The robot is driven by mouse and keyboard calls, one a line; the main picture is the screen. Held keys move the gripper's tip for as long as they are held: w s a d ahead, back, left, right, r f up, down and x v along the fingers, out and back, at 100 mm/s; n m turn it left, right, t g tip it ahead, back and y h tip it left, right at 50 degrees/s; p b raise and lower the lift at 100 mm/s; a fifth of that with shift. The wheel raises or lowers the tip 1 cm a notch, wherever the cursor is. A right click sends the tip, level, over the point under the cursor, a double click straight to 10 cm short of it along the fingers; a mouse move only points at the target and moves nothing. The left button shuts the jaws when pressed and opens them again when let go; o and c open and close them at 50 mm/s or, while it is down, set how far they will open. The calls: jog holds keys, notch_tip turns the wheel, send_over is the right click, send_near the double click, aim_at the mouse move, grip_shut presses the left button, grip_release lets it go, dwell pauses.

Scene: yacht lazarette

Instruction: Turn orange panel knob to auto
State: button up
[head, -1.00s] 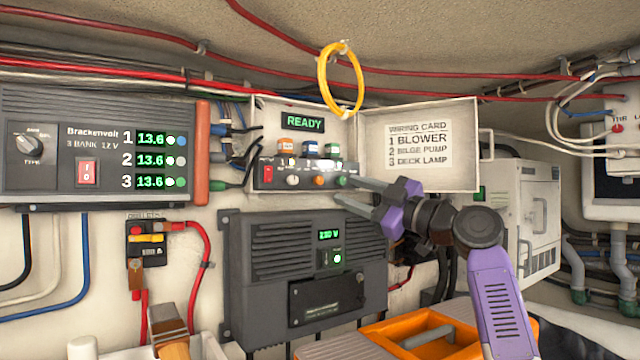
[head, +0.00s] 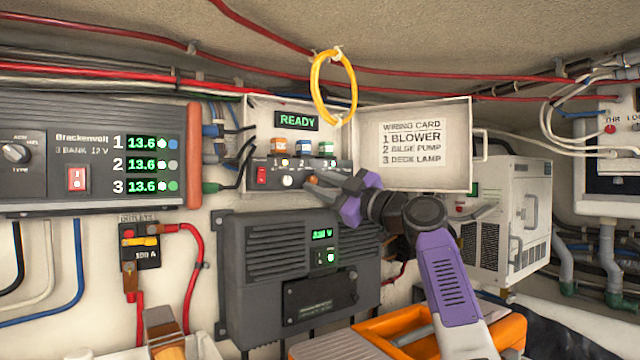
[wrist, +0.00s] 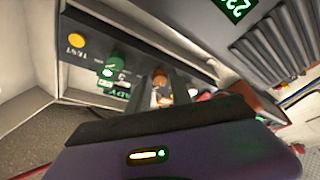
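The control panel (head: 262,189) is a dark strip low in the open white box, with a row of knobs under three coloured fuses. The orange knob (head: 311,181) is right of the white knob (head: 287,181) and partly hidden by my fingers. In the wrist view the orange knob (wrist: 160,77) shows between my two fingers, with the green knob (wrist: 115,60) beside it. My gripper (head: 315,182) reaches in from the right with fingers apart, one on each side of the orange knob; contact cannot be seen. The knob's pointer and auto mark are not readable.
The box's lid (head: 420,145) stands open on the right with a wiring card. A green READY display (head: 297,121) is above the fuses, and a yellow cable loop (head: 333,85) hangs in front. A dark unit (head: 300,270) is below; an orange tray (head: 510,335) is lower right.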

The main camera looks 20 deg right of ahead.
grip_shut()
jog(key=shift+f+m, duration=0.15)
jog(key=shift+m, duration=0.15)
jog(key=m+t+h+b, duration=0.1)
jog(key=m, duration=0.2)
jog(key=m+t+h+b, duration=0.1)
jog(key=m+b, duration=0.1)
jog(key=m, duration=0.1)
jog(key=shift+a+f+m, duration=0.1)
jog(key=shift+a+m, duration=0.1)
jog(key=shift+m, duration=0.2)
jog(key=shift+s+m+t+h+p, duration=0.1)
jog(key=shift+m+t+h+p, duration=0.45)
jog(key=shift+m, duration=0.7)
jog(key=shift+m+t+h+p, duration=0.1)
jog(key=shift+m+t+h, duration=0.25)
jog(key=shift+m+h, duration=0.7)
jog(key=shift+m, duration=0.4)
jog(key=shift+o, duration=2.4)
grip_release()
